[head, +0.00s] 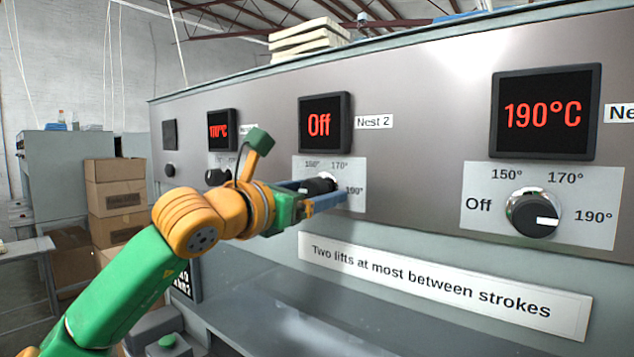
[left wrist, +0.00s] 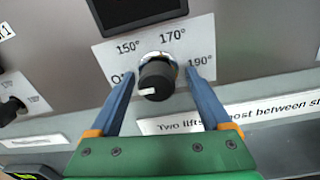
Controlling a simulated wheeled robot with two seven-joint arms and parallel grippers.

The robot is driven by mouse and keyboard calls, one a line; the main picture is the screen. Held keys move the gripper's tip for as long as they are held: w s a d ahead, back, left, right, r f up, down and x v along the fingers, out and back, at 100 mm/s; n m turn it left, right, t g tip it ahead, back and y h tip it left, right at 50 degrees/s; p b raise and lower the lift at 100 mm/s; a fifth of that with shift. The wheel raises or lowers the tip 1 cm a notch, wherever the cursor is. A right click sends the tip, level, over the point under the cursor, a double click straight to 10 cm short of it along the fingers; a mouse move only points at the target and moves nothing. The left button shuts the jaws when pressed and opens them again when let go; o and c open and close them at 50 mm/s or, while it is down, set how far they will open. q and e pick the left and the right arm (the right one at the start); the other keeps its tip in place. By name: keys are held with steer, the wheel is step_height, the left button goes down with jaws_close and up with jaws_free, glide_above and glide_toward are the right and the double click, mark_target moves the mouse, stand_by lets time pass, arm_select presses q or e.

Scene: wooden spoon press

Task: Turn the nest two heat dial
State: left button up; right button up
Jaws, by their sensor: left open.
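The nest two heat dial (head: 319,185) is a black knob on a white scale plate, below a display (head: 325,123) reading Off beside the label Nest 2 (head: 375,122). In the left wrist view the dial (left wrist: 157,80) shows whole, its white mark pointing lower left, toward the partly hidden Off lettering. My left gripper (head: 321,193) reaches the panel from the left. In the left wrist view the gripper (left wrist: 159,75) is open, with one blue finger on each side of the knob and visible gaps to it. My right gripper is not in view.
Another dial (head: 534,214) sits to the right below a display (head: 545,113) reading 190°C. A further dial (head: 217,177) and display are to the left. A sign (head: 440,285) is below the dials. Cardboard boxes (head: 115,190) stand at the left.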

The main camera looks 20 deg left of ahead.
arm_select(q)
steer(key=shift+s+a, duration=0.2)
steer(key=c, duration=0.6)
jaws_close()
